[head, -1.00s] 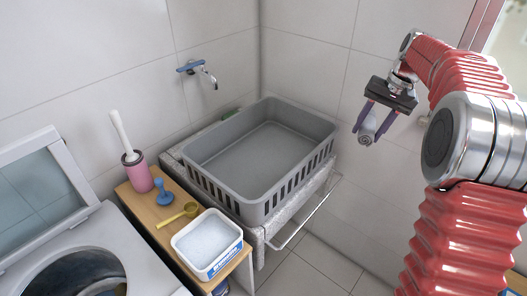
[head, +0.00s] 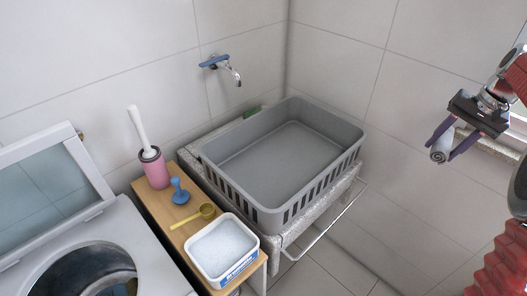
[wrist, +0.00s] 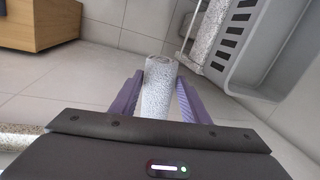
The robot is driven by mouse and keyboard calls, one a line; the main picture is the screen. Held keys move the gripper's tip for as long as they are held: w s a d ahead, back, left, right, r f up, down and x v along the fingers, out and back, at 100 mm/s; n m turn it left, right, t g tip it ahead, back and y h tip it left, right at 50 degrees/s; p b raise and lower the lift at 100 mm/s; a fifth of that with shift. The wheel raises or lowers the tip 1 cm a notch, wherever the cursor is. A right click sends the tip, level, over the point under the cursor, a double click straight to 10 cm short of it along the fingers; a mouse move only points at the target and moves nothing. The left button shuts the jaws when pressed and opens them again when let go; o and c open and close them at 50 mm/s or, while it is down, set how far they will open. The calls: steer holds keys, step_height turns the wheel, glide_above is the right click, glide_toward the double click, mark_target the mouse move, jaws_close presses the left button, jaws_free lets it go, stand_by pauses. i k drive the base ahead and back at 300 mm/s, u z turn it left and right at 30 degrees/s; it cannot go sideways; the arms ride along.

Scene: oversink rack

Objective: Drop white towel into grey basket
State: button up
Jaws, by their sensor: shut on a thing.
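My gripper (head: 450,150) is at the right of the head view, shut on a rolled white towel (head: 441,146). In the wrist view the towel (wrist: 158,88) is a pale textured roll between the purple fingers of my gripper (wrist: 153,95). The grey basket (head: 275,212) is an open tub with slotted walls, and it looks empty. It stands on a stone sink ledge in the middle of the head view. The gripper and towel are to the right of the basket, apart from it. The basket (wrist: 262,40) also shows at the upper right of the wrist view.
A metal rail (head: 325,222) runs along the ledge's front. A wooden shelf (head: 183,210) left of the basket holds a white tub of powder (head: 222,246), a yellow scoop (head: 193,216), a blue stamp-like item (head: 180,191) and a pink holder (head: 154,170). A washing machine (head: 85,265) stands at lower left.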

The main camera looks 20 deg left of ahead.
mark_target(291, 168)
steer(key=u, duration=0.05)
steer(key=k, duration=1)
steer(key=u, duration=0.6)
steer(key=k, duration=0.6)
steer(key=u, duration=0.1)
steer(key=i, duration=0.55)
steer(key=z, duration=0.05)
